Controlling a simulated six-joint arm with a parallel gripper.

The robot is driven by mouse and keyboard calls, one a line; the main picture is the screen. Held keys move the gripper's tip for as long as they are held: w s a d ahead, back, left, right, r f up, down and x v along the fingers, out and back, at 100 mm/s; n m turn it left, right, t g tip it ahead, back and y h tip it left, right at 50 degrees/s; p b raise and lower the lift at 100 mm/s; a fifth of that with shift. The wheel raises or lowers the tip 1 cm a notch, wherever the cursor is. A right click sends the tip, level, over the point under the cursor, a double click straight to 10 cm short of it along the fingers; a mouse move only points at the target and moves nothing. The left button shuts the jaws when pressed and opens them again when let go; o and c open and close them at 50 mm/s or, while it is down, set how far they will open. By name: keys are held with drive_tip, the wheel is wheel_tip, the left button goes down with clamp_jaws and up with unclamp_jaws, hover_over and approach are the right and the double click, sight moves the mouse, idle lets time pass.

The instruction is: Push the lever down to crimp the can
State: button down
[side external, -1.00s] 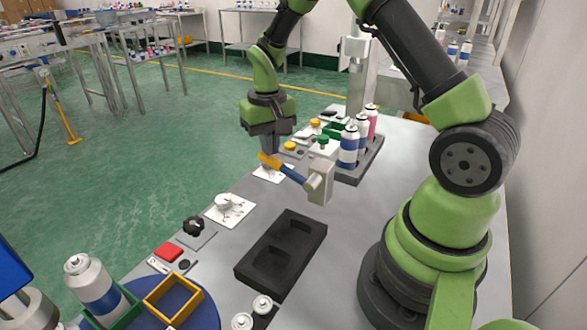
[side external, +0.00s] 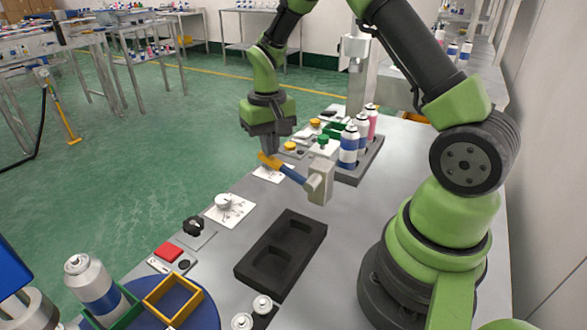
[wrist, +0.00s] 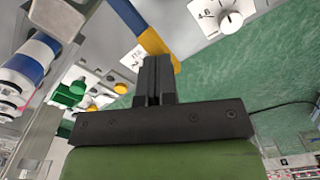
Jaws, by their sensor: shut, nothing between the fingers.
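The lever (side external: 292,174) is a blue bar with an orange-yellow end, sticking out to the left from a light grey block (side external: 320,180). It slopes slightly, with its orange end a little higher than its root. My gripper (side external: 271,152) is shut and empty, its fingertips right at the lever's orange end; I cannot tell whether they touch it. In the wrist view my shut fingers (wrist: 153,65) overlap the orange part of the lever (wrist: 155,42). I cannot make out a can under the crimping head.
Several spray cans (side external: 348,146) stand in a dark rack (side external: 369,162) behind the lever. A black tray (side external: 282,250) with empty recesses lies in front. A white dial (side external: 223,201), a black knob (side external: 194,225) and a red button (side external: 168,252) line the table's left edge.

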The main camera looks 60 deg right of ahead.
sight(271, 164)
drive_tip(key=shift+f, duration=2.65)
idle(0.4)
wheel_tip(271, 164, up, 15)
idle(1.4)
drive_tip(key=s+a+r+t, duration=0.3)
drive_tip(key=s+a+r, duration=0.3)
drive_tip(key=s+r, duration=0.15)
drive_tip(key=s+a+r+n+t+y, duration=0.2)
drive_tip(key=s+a+t, duration=0.2)
drive_tip(key=s, duration=0.7)
drive_tip(key=shift+a, duration=0.65)
